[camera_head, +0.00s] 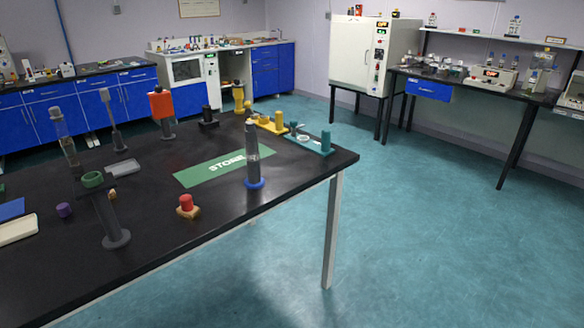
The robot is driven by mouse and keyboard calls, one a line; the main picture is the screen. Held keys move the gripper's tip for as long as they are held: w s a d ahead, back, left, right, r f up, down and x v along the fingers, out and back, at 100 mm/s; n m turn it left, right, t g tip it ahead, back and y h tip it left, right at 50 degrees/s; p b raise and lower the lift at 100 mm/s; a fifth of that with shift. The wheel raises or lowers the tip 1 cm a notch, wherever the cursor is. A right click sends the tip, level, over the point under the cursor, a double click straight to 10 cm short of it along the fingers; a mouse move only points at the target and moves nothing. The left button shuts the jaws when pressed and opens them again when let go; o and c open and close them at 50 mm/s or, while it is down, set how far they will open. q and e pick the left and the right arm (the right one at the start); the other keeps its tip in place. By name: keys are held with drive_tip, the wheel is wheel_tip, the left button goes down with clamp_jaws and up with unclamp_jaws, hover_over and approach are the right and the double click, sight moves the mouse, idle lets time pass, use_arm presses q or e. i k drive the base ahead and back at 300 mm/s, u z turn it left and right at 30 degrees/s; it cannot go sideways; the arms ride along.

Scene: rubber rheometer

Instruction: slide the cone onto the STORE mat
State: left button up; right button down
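The green STORE mat (197,177) lies flat on the black table, with white lettering. No object clearly shows as the cone. A small tan tapered piece (112,194) is seen at the upper end of a grey post (113,225) with a round base; I cannot tell whether it rests on it. A tall grey, partly clear column (252,150) on a blue round base stands upright by the mat's right end, and its top narrows. Neither of my grippers is in view.
A red knob on a wooden block (187,207) stands in front of the mat. A purple cylinder (64,210), green ring (92,179) and grey tray (123,168) are left. Yellow (268,124) and teal (308,141) holders stand behind. The table's front-right edge is clear.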

sight(254, 181)
drive_tip(key=u, duration=0.2)
drive_tip(key=i, duration=1.1)
drive_tip(key=u, duration=0.55)
